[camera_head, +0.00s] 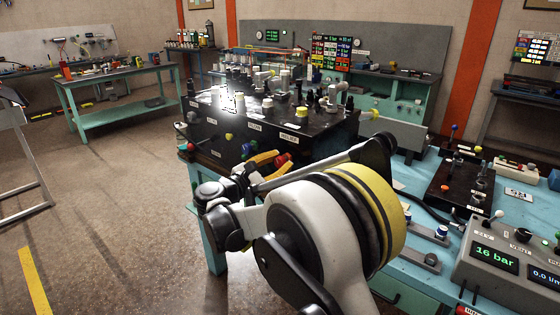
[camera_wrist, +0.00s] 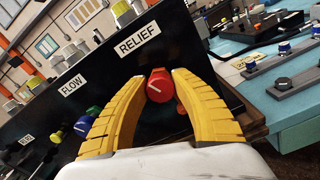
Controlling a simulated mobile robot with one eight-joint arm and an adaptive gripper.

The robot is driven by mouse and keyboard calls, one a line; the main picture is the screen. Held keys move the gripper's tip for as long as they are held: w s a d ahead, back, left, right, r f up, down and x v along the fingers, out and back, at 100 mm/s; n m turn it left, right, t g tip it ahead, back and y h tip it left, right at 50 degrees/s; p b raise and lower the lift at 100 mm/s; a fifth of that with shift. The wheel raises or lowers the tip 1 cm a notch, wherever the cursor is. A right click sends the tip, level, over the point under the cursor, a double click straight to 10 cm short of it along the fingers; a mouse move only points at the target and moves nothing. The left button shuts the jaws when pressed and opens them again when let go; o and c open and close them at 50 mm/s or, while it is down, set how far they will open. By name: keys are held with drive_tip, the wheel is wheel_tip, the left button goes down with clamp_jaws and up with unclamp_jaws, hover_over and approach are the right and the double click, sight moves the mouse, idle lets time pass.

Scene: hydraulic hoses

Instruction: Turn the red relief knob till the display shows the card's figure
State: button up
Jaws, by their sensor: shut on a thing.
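In the head view, the knob (camera_head: 285,159) shows between the yellow fingertips of my gripper (camera_head: 277,161). The green display (camera_head: 494,258) on the grey box at right reads 16 bar. A small white card (camera_head: 518,193) lies on the teal bench; I cannot read its figure surely.
A blue knob (camera_wrist: 82,124) and a green knob (camera_wrist: 94,112) are left of my fingers, by the FLOW label (camera_wrist: 72,86). A black valve block (camera_head: 460,185) stands on the teal bench.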

drive_tip(key=m, duration=0.4)
drive_tip(key=shift+d+m+p, duration=0.1)
drive_tip(key=shift+m+p, duration=0.2)
idle(0.3)
drive_tip(key=o, duration=1.2)
drive_tip(key=v, duration=1.2)
